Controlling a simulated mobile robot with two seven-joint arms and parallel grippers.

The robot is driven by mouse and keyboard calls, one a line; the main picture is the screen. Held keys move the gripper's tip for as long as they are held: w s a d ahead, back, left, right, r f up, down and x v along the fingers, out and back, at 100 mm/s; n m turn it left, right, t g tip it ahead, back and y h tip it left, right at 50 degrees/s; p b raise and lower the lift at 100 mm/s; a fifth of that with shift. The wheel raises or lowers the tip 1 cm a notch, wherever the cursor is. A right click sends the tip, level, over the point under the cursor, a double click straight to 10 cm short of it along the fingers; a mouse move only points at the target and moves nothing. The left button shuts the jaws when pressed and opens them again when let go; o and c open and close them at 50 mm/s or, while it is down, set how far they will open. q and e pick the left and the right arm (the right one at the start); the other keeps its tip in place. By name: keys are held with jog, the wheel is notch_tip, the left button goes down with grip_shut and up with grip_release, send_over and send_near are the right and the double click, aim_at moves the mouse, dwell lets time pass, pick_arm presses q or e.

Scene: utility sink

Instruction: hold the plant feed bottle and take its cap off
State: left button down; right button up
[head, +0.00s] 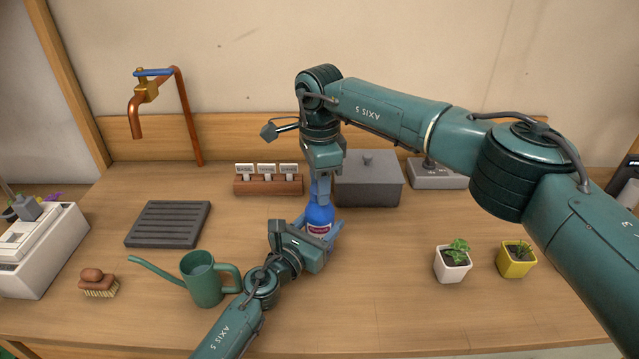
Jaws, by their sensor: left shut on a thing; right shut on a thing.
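The plant feed bottle (319,217) is blue with a red and white label and stands upright near the middle of the wooden table. My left gripper (318,231) comes in low from the front and is shut around the bottle's body. My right gripper (320,185) points straight down from above and is shut at the bottle's top. The cap is hidden between the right gripper's fingers, so I cannot tell whether it is still seated on the neck.
A green watering can (203,281) stands left of my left arm, with a brush (98,283) beyond it. A grey lidded box (368,182) and a wooden label block (268,184) are behind the bottle. Two potted plants (453,262) (516,259) stand at right.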

jog(key=n, duration=1.4)
jog(key=shift+n, duration=0.4)
jog(key=shift+r, duration=0.15)
jog(key=shift+r, duration=1)
jog(key=shift+r, duration=2)
pick_arm(q)
jog(key=shift+c, duration=2.2)
grip_release()
